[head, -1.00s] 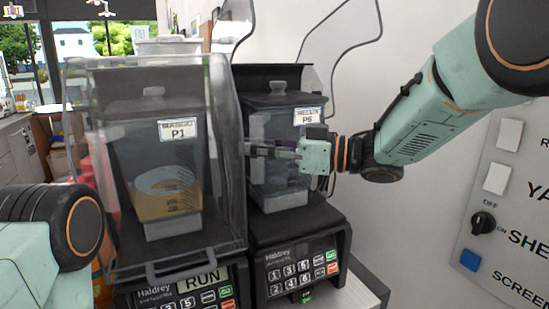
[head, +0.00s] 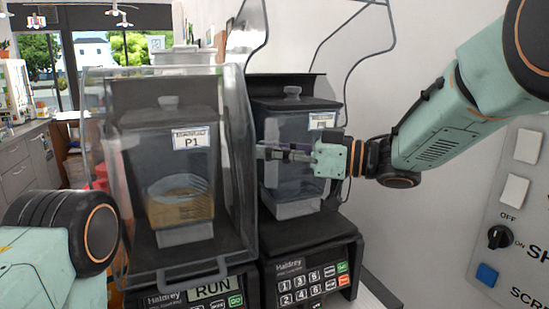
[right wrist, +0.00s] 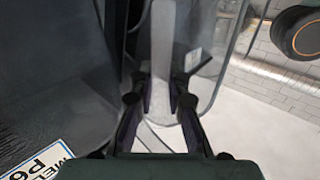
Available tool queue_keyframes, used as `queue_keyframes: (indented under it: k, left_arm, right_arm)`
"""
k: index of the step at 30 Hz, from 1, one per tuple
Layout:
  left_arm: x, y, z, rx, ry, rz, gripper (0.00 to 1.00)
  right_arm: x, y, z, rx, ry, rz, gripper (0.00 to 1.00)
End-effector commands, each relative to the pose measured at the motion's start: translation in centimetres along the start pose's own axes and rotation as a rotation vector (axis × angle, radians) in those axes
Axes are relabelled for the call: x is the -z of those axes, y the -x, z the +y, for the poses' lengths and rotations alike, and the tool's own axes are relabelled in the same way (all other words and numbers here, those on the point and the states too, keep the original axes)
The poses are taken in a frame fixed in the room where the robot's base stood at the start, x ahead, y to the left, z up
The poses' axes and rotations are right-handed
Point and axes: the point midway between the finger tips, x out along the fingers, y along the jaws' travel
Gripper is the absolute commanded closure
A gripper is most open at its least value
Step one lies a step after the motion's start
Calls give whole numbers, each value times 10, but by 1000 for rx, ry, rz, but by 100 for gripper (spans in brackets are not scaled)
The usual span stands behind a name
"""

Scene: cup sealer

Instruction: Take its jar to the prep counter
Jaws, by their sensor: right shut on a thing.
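The jar labelled P6 (head: 287,165) is clear with a grey lid and stands upright at the right-hand blender (head: 312,262), inside its raised clear cover. My right gripper (head: 284,152) reaches in from the right and is shut on this jar at its side. In the right wrist view the fingers (right wrist: 160,100) close on a pale upright bar, seemingly the handle, and part of the P6 label (right wrist: 38,162) shows. I cannot tell whether the jar's bottom touches the base. My left gripper is out of view; only my left arm shows at lower left.
The left blender holds a jar labelled P1 (head: 165,150) with yellowish contents under a closed clear cover (head: 235,120); its display reads RUN. A switch panel (head: 520,220) is on the right wall. A counter (head: 25,160) runs along the far left.

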Motion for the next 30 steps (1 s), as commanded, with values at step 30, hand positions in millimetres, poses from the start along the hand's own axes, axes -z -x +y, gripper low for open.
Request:
queue_keyframes:
  k: [30]
  left_arm:
    - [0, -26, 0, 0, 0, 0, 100]
  right_arm:
    - [28, 90, -106, -1, 6, 12, 100]
